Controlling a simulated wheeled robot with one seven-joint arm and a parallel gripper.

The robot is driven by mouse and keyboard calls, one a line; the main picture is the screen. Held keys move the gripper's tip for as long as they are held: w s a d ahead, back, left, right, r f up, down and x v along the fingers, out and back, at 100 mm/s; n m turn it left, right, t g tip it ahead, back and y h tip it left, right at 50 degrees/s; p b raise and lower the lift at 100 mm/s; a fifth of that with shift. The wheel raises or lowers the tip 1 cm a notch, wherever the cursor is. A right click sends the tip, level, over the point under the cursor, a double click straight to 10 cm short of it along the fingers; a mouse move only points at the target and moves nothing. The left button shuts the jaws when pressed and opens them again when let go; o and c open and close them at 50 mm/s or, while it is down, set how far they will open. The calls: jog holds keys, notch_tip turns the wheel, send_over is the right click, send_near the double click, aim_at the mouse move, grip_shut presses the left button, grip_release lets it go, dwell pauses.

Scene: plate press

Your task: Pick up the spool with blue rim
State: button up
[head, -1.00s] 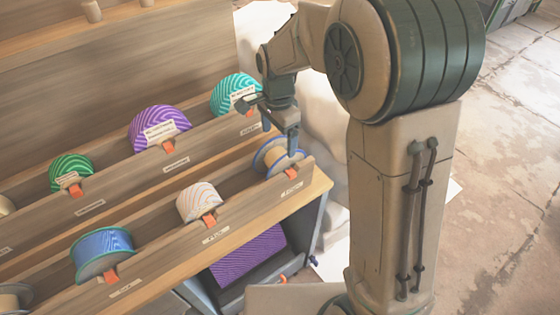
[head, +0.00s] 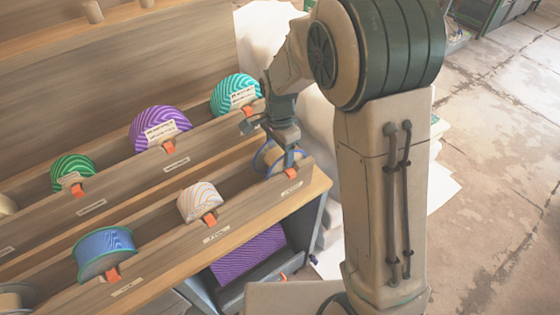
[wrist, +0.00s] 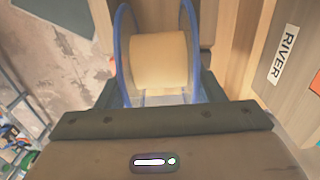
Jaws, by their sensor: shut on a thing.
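The spool with the blue rim (head: 266,161) sits in the right end of the front wooden trough. It has a pale tan core and two thin blue rims. In the wrist view the spool (wrist: 160,62) lies directly in front of my gripper (wrist: 158,92), with a jaw at each side of it. My gripper (head: 281,158) reaches down from above and is shut on the spool, partly hiding it in the head view. The spool still appears to be down in the trough.
A white-and-orange spool (head: 200,202) and a blue-wound spool (head: 103,252) sit further left in the front trough. Teal (head: 236,95), purple (head: 158,128) and green (head: 73,171) spools stand in the row behind. The wooden end edge (head: 318,183) is close right of my gripper.

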aim_at(280, 154)
notch_tip(280, 154, up, 10)
jog(key=shift+r+b, duration=0.1)
jog(key=shift+b, duration=0.2)
dwell(0.3)
dwell(1.1)
